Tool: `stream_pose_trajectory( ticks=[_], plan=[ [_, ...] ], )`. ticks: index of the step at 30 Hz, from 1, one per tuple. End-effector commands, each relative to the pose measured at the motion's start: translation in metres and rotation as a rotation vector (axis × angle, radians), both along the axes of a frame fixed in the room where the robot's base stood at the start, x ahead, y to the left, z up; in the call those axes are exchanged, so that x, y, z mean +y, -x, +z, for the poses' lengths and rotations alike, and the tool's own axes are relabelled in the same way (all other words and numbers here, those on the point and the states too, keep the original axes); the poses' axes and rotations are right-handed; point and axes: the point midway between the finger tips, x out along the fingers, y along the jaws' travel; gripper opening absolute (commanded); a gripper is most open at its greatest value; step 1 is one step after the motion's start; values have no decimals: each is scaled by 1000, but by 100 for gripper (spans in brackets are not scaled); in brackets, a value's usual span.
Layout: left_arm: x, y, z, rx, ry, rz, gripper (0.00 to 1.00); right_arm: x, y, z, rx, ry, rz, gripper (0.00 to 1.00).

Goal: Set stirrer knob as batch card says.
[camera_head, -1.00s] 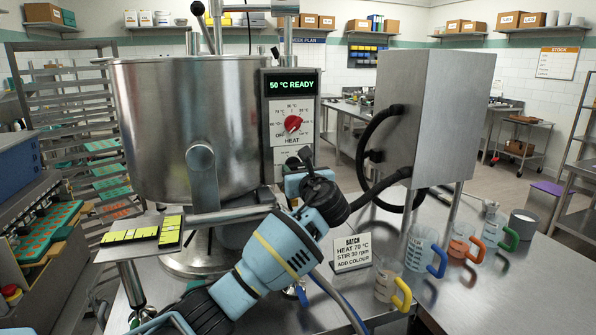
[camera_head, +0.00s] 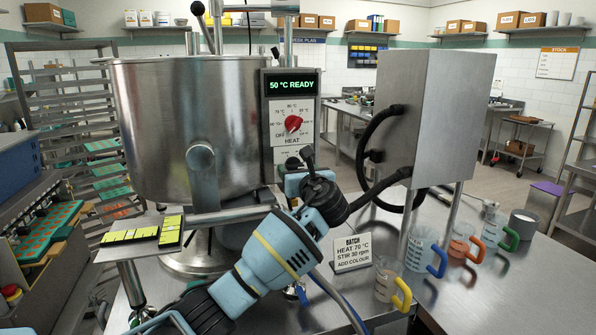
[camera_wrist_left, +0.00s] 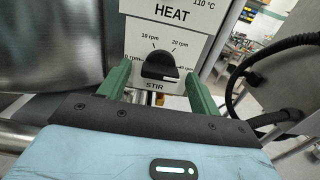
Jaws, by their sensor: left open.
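The black stirrer knob (camera_wrist_left: 160,68) sits on the white STIR panel in the left wrist view, with rpm marks around it. A pale mark shows at its lower right; part of the scale is hidden, so I cannot tell its exact setting. My left gripper (camera_wrist_left: 160,84) is open, its green fingers on either side of the knob with visible gaps. In the head view the left gripper (camera_head: 292,174) is at the panel below the red HEAT knob (camera_head: 293,124), and hides the stirrer knob. The batch card (camera_head: 352,253) reads HEAT 70 °C, STIR 30 rpm, ADD COLOUR.
The display (camera_head: 292,85) reads 50 °C READY. The large steel kettle (camera_head: 185,130) stands left of the panel. A steel box (camera_head: 432,120) with a black hose (camera_head: 366,160) stands to the right. Several measuring jugs, including a blue-handled one (camera_head: 420,250), stand near the card.

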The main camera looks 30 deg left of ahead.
Motion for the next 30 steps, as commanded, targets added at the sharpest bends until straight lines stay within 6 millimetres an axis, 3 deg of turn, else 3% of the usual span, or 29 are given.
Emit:
stream_pose_trajectory(
  ticks=[5,18,30],
  plan=[
    [-6,4,-1,0,0,-1,64,0,0,0,1,0,0,38],
    [-53,44,0,1,-1,-1,64,0,1,-1,2,0,0,38],
    [-60,51,0,0,0,0,64,0,0,-1,1,0,1,38]
  ],
)
